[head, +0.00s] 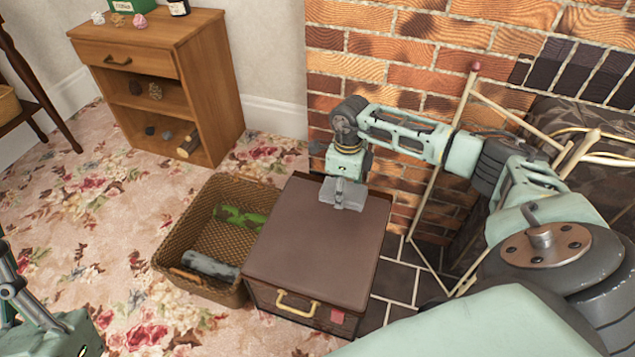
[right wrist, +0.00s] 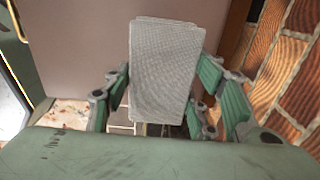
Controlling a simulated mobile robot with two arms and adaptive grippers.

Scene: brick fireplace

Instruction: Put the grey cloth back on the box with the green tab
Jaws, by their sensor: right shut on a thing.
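The grey cloth (head: 343,195) is in my right gripper (head: 347,180), over the far edge of a large brown lidded box (head: 310,245). In the right wrist view the cloth (right wrist: 166,75) is a small folded, woven rectangle between the gripper's fingers (right wrist: 168,95). I cannot tell whether the cloth touches the lid. This box has a brass handle and a red tab (head: 337,316) on its front. I see no green tab on any box. Parts of my left arm and gripper (head: 12,285) show at the lower left edge; its fingers are unclear.
A wicker basket (head: 172,245) with a green item (head: 240,216) and a grey roll (head: 210,265) stands left of the box. A wooden cabinet (head: 193,35) stands behind. A brick wall (head: 400,60) and fireplace tools (head: 452,165) are close on the right. Flowered carpet lies open at left.

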